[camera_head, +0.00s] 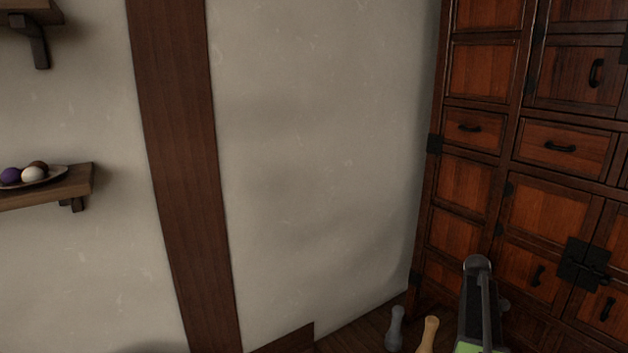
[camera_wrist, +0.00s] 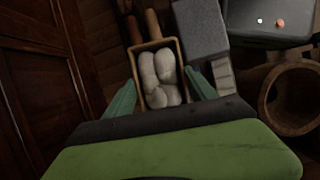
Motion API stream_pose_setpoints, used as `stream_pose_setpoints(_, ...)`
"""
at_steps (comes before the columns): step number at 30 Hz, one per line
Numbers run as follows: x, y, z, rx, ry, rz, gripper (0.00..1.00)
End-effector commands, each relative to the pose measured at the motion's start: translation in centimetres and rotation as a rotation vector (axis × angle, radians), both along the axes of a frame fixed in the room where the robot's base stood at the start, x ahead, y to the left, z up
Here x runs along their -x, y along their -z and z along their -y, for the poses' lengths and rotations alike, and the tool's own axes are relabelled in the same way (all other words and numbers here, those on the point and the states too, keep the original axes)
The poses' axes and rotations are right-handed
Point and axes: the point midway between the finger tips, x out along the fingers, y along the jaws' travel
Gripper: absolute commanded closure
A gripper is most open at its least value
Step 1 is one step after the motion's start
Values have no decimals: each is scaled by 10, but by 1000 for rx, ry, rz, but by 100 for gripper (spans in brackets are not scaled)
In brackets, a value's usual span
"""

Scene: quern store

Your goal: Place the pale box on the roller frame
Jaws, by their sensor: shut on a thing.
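In the wrist view my gripper (camera_wrist: 160,80) has its two teal fingers on either side of a pale tan open box (camera_wrist: 155,44). It is shut on this box. Several whitish rounded lumps (camera_wrist: 161,68) lie inside the box. My green gripper body hides the near end of the box. The head view shows part of my arm at the lower right, but not the box. I cannot make out a roller frame for certain in either view.
In the wrist view a grey block (camera_wrist: 199,28), a dark case (camera_wrist: 268,37) and a round wooden vessel (camera_wrist: 290,98) lie at the right. In the head view a wooden cabinet (camera_head: 480,185) stands at the right, and a grey pin (camera_head: 395,328) and tan pin (camera_head: 429,334) stand below.

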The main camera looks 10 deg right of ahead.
Motion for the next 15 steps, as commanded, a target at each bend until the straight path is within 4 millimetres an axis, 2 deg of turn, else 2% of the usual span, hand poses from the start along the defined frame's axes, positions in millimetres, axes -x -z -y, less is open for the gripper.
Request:
stream_pose_setpoints(1, 0, -41, 0, 0, 0, 0, 79)
stream_pose_setpoints(9, 0, -139, 0, 0, 0, 0, 79)
stream_pose_setpoints(12, 0, -158, 0, 0, 0, 0, 79)
stream_pose_setpoints(15, 0, -163, 0, 0, 0, 0, 79)
